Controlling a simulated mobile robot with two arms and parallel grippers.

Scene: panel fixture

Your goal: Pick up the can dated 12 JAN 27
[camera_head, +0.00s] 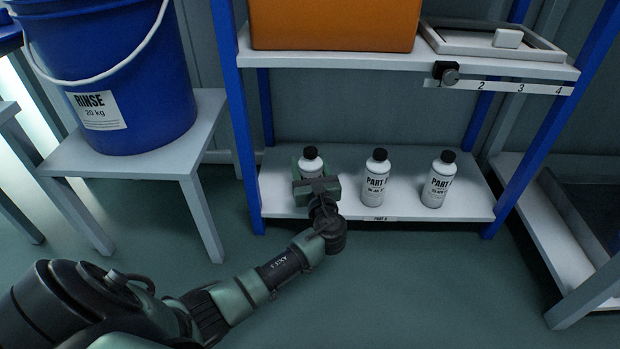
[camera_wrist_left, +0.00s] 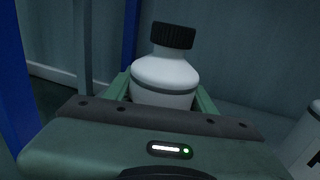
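Three white cans with black caps stand in a row on the lower shelf (camera_head: 408,212). The left can (camera_head: 311,164) is partly hidden by my left gripper (camera_head: 312,172); its label is hidden. In the left wrist view this can (camera_wrist_left: 165,82) stands upright between the two green fingers of my left gripper (camera_wrist_left: 163,98). The fingers are close on both sides; whether they press on it I cannot tell. The middle can (camera_head: 376,179) and the right can (camera_head: 439,180) show "PART" labels, with small date lines too blurred to read. My right gripper is not in view.
The upper shelf (camera_head: 400,61) holds an orange box (camera_head: 335,22) and a grey tray (camera_head: 492,42). Blue posts (camera_head: 238,120) flank the rack. A blue bucket (camera_head: 120,80) marked RINSE stands on a white stand (camera_head: 135,160) at left. Floor in front is clear.

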